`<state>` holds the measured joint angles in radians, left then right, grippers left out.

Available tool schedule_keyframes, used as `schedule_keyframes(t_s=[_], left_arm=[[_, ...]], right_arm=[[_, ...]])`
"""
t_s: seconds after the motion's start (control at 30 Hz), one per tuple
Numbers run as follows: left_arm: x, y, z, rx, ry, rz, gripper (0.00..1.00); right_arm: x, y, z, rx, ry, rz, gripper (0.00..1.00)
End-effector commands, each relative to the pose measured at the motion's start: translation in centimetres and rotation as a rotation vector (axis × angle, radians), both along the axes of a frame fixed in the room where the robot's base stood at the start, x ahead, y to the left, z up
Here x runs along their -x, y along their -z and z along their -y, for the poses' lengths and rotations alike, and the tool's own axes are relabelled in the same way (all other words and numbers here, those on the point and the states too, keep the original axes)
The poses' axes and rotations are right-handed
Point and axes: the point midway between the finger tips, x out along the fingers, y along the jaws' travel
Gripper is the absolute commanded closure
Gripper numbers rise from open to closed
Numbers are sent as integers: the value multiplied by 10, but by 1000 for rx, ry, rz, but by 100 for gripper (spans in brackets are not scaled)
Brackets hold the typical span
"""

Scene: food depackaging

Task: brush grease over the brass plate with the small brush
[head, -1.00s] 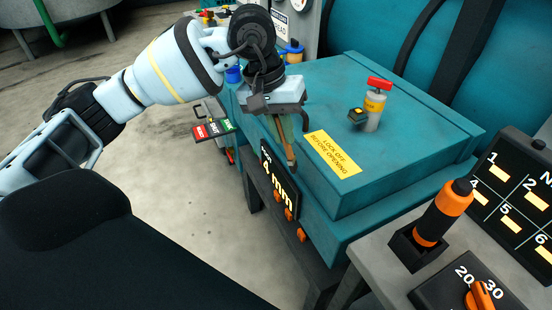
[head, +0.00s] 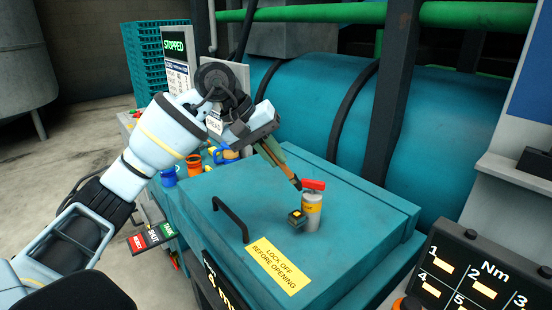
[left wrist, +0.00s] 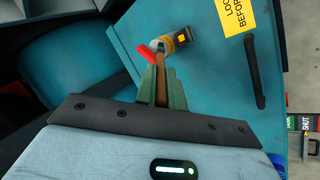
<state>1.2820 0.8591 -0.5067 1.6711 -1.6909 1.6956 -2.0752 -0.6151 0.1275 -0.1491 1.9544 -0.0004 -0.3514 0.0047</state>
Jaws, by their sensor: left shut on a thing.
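My left gripper (head: 276,161) is shut on a small brush (head: 289,175) with a brown handle and a dark tip. The brush points down to the right, its tip close to the red-topped grey cylinder (head: 312,212) on the teal lid. I cannot tell whether the tip touches it. In the left wrist view the brush (left wrist: 162,84) sits between the green fingers (left wrist: 162,78). A small dark block with a yellowish square top (head: 297,217) stands beside the cylinder; I cannot tell if this square is the brass plate. My right gripper is not in view.
The teal lid (head: 345,265) carries a black handle (head: 231,220) and a yellow lock-off label (head: 278,265). Blue and orange containers (head: 194,165) stand left, behind the arm. A numbered Nm panel (head: 475,275) is at lower right.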

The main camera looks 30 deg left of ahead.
Motion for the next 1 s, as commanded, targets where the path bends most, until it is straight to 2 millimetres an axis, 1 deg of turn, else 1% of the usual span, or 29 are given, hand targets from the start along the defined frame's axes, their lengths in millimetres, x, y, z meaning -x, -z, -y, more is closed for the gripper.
schedule_keyframes(t_s=[0.27,0.47,0.7,0.87,1.0], left_arm=[[0,11,0,-2,1,-4,100],[0,29,0,-1,1,-7,100],[0,53,0,-2,1,-7,100],[0,60,0,-2,1,-3,100],[0,61,0,-1,1,0,100]], right_arm=[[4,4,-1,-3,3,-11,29],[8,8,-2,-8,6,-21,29],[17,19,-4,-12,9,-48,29],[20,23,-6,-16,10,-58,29],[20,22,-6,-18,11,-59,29]])
